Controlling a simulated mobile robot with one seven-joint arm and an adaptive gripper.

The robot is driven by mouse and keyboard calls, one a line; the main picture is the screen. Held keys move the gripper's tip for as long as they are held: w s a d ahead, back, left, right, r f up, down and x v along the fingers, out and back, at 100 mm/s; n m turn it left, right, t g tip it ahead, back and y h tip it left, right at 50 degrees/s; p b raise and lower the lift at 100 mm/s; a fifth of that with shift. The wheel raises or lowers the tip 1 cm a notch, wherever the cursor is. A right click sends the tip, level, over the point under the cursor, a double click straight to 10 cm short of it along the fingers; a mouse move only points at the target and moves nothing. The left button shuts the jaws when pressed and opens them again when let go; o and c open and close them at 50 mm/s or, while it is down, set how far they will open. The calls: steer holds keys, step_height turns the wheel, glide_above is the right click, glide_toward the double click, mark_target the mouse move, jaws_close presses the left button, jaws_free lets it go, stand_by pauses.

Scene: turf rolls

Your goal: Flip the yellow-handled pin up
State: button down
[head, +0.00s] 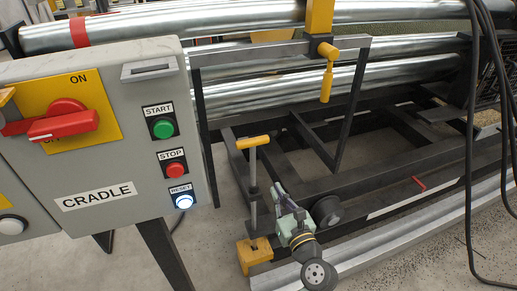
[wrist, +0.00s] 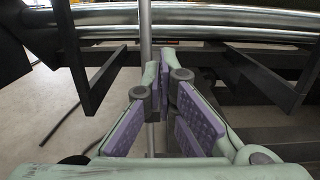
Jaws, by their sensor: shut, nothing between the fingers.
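A yellow-handled pin (head: 327,72) hangs down from a yellow bracket (head: 319,18) at the rollers, its yellow grip at the side and below. A second yellow T-handle (head: 253,141) tops an upright grey rod rising from a yellow block (head: 256,252) near the floor. My gripper (head: 276,190) is low, just right of that rod and well below the hanging pin. In the wrist view my gripper (wrist: 159,68) has its mint fingers with purple pads closed together, empty. A grey upright rod (wrist: 146,35) stands behind the fingertips, slightly left; whether they touch it I cannot tell.
A grey control panel (head: 100,140) with a red switch (head: 65,122) and buttons fills the left. Steel rollers (head: 170,25) cross the back. Dark frame bars (head: 345,193) lie behind my arm. Black cables (head: 470,150) hang at the right. A metal rail (head: 400,235) runs along the floor.

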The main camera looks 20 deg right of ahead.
mark_target(264, 139)
steer(key=shift+r, duration=0.1)
stand_by(0.3)
steer(key=w+r+p, duration=0.2)
steer(key=w+r, duration=0.2)
steer(key=w, duration=0.6)
steer(key=shift+w+a+r+p, duration=0.15)
steer(key=shift+w+p, duration=0.2)
steer(key=shift+p, duration=0.05)
steer(key=shift+r, duration=0.1)
step_height(264, 139, up, 7)
steer(key=p, duration=0.8)
steer(key=shift+p, duration=0.3)
steer(key=shift+f, duration=0.2)
